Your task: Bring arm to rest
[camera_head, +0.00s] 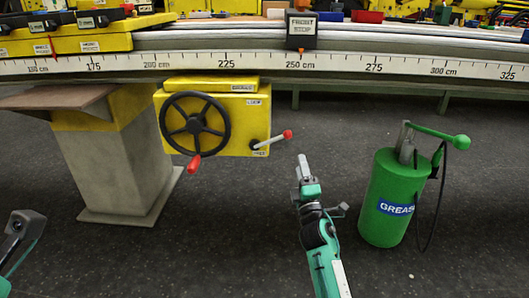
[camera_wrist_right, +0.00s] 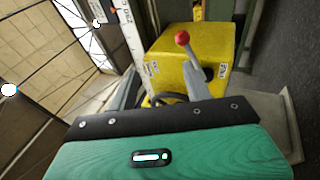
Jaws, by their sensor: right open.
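My right gripper (camera_head: 304,167) is in the middle of the head view, raised in front of the dark floor, below and right of the yellow winch box (camera_head: 249,112). It is open, with nothing seen between its fingers. In the right wrist view, my right gripper (camera_wrist_right: 158,88) shows two grey fingers spread apart, with the yellow box (camera_wrist_right: 178,58) and its red-knobbed lever (camera_wrist_right: 183,38) beyond. A dark end of my left arm shows at the lower left edge of the head view; its gripper fingers do not show.
The box carries a black handwheel (camera_head: 195,123) with a red handle and a lever with a red knob (camera_head: 287,134). A green grease pump (camera_head: 384,190) stands right of my right arm. A rail with a centimetre scale (camera_head: 330,62) runs across above. Floor between them is clear.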

